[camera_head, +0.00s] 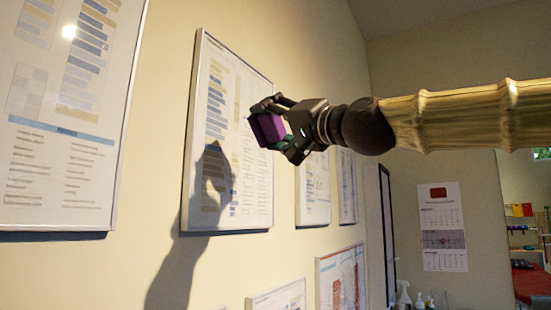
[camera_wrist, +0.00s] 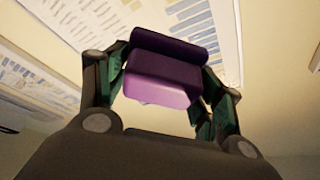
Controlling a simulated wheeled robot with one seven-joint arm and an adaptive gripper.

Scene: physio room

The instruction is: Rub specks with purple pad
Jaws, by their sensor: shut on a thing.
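The purple pad (camera_head: 267,128) is a small block held between the fingers of my gripper (camera_head: 282,126). In the head view it is in front of the right part of a framed chart (camera_head: 205,215) on the wall. In the wrist view the pad (camera_wrist: 160,78) sits between both fingers of my gripper (camera_wrist: 162,85), with a chart behind it. A gap to the wall seems to show, since my arm's shadow falls lower left, but I cannot tell whether the pad touches the chart. No specks can be made out on the chart at this size.
A larger framed board (camera_head: 70,120) hangs at the left. More frames hang to the right and below, including one with red blocks (camera_head: 341,280). A paper calendar (camera_head: 442,228) is on the far wall. Several bottles (camera_head: 404,296) stand at the bottom. The room before the wall looks clear.

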